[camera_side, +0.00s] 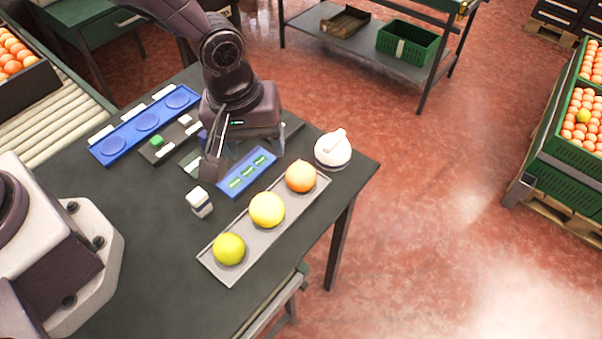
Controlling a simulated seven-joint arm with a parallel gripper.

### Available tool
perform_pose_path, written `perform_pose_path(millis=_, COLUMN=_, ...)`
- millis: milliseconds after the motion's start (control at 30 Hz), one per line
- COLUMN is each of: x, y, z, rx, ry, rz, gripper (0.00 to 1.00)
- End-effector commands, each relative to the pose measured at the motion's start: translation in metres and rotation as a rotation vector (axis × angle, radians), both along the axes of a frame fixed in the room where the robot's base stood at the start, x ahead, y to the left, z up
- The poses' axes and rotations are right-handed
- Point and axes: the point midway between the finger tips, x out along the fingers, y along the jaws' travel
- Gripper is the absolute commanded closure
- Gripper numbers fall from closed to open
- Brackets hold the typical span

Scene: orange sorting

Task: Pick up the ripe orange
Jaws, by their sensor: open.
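Three round fruits sit in a row on a grey tray (211,257) on the dark table. The orange-coloured one (300,176), which looks the ripest, is at the tray's far right end. A yellow fruit (267,210) is in the middle, and a yellow-green one (229,249) is at the near left end. My gripper (228,160) is open and points down, to the left of the orange fruit and behind the tray, apart from all three fruits. One finger shows clearly; the other is partly hidden.
A blue panel with green marks (233,188) lies between my gripper and the tray. A white round device (333,150) stands close to the orange fruit. A small white block (199,201) is left of the tray. A blue board with round pads (123,143) lies further left.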

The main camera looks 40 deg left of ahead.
Motion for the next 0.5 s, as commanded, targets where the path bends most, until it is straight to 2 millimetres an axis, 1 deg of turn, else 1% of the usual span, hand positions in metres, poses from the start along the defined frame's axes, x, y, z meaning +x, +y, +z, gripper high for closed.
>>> perform_pose_path(millis=33, x=0.009, y=-0.004, z=-0.007, rx=-0.018, ry=-0.02, rz=0.099, gripper=0.37)
perform_pose_path(millis=67, x=0.016, y=-0.006, z=-0.007, rx=-0.035, ry=-0.037, rz=0.159, gripper=0.37)
perform_pose_path(millis=133, x=0.028, y=-0.01, z=-0.002, rx=-0.082, ry=-0.074, rz=0.279, gripper=0.37)
perform_pose_path(millis=200, x=0.034, y=-0.013, z=0.001, rx=-0.117, ry=-0.094, rz=0.368, gripper=0.37)
perform_pose_path(millis=300, x=0.036, y=-0.014, z=0.002, rx=-0.14, ry=-0.099, rz=0.445, gripper=0.37)
perform_pose_path(millis=367, x=0.037, y=-0.014, z=-0.001, rx=-0.144, ry=-0.098, rz=0.466, gripper=0.37)
perform_pose_path(millis=467, x=0.04, y=-0.015, z=-0.015, rx=-0.141, ry=-0.094, rz=0.474, gripper=0.37)
perform_pose_path(millis=500, x=0.041, y=-0.015, z=-0.023, rx=-0.141, ry=-0.093, rz=0.474, gripper=0.37)
